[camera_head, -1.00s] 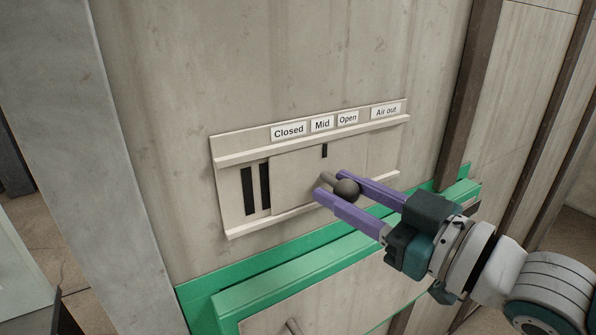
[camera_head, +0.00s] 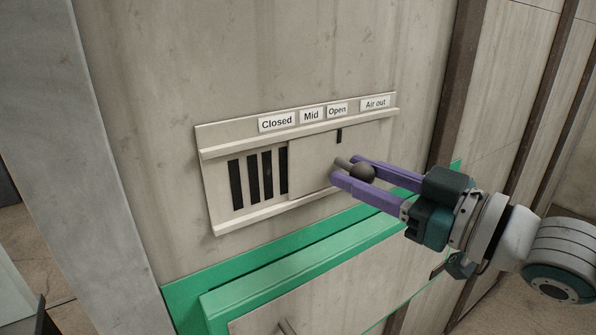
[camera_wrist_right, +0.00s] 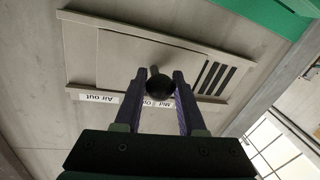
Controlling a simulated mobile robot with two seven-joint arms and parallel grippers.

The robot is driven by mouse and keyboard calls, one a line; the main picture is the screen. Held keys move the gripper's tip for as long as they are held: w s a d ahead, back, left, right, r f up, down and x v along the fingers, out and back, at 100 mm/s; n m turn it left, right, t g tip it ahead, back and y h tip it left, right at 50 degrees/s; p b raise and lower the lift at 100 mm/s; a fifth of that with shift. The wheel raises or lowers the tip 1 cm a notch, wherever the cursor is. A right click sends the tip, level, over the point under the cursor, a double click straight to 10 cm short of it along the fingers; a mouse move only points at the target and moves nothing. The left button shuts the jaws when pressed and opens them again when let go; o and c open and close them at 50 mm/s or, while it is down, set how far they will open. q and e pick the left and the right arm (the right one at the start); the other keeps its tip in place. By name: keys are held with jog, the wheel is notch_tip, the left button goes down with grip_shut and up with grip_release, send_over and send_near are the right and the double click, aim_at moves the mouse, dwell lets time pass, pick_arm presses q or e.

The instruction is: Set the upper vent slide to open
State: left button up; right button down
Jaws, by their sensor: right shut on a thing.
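The upper vent slide (camera_head: 312,160) is a flat beige panel in a wall-mounted frame, beneath the labels Closed, Mid, Open and Air out. Its short black mark (camera_head: 338,135) lies about under the Open label (camera_head: 337,110). Several dark vent slots (camera_head: 253,178) show uncovered left of the slide. My right gripper (camera_head: 345,176), with purple fingers, is shut on the slide's dark round knob (camera_head: 362,173). The right wrist view shows the knob (camera_wrist_right: 159,83) between both fingers; the fingers and knob partly hide the labels there. My left gripper is not in view.
The Air out label (camera_head: 375,102) is at the frame's right end. A green-framed lower panel (camera_head: 300,262) sits below the vent, with part of a handle (camera_head: 287,327) at the bottom edge. A dark vertical post (camera_head: 458,85) stands to the right.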

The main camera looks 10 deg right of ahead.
jog(key=c, duration=0.5)
grip_release()
jog(key=shift+d, duration=0.25)
jog(key=v, duration=1)
jog(key=shift+b, duration=0.3)
jog(key=shift+a, duration=0.1)
